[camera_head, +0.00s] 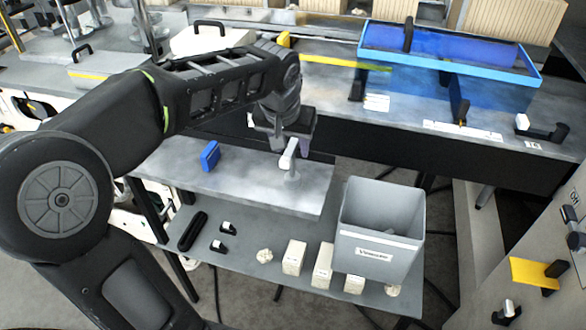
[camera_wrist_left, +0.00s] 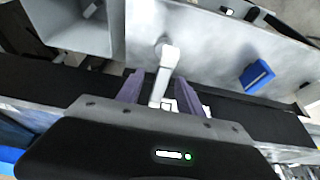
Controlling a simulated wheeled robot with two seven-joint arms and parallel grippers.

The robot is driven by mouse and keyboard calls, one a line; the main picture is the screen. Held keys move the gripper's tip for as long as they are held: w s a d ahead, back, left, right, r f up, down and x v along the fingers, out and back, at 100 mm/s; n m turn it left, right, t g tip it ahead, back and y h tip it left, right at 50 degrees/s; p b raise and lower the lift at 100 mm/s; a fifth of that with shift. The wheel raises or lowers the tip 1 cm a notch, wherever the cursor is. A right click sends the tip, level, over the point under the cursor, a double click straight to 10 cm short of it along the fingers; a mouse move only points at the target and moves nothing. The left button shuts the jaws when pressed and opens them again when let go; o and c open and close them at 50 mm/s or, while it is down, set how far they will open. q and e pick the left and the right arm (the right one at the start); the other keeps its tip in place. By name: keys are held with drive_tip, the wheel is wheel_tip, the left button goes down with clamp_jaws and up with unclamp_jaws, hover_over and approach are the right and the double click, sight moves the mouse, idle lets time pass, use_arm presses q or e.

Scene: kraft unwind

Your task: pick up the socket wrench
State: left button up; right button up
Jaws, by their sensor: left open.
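The socket wrench (camera_head: 288,155) is a pale, silvery-white tool on the grey shelf top at the middle of the head view. In the left wrist view, the wrench (camera_wrist_left: 169,58) has its round head beyond the fingertips, and its handle runs back between the fingers. My left gripper (camera_head: 292,143) is over the wrench, pointing down. Its two purple-grey fingers are apart, one on each side of the handle, with gaps visible. The gripper hides part of the handle in the head view. My right gripper is not in view.
A small blue box (camera_head: 210,156) lies on the shelf top left of the wrench. A grey bin (camera_head: 381,226) stands to the right on the lower shelf, beside several small blocks. A dark beam (camera_head: 400,145) runs behind. A blue tray (camera_head: 450,85) is farther back.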

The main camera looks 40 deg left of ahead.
sight(294, 160)
use_arm(q)
drive_tip(key=shift+x, duration=1.3)
drive_tip(key=shift+a+p+x, duration=0.1)
drive_tip(key=shift+p+x, duration=0.15)
drive_tip(key=shift+x, duration=1.1)
drive_tip(key=shift+a+p+x, duration=0.15)
drive_tip(key=shift+p+x, duration=0.1)
drive_tip(key=shift+x, duration=1.1)
drive_tip(key=shift+r, duration=0.1)
drive_tip(key=shift+d, duration=0.1)
clamp_jaws()
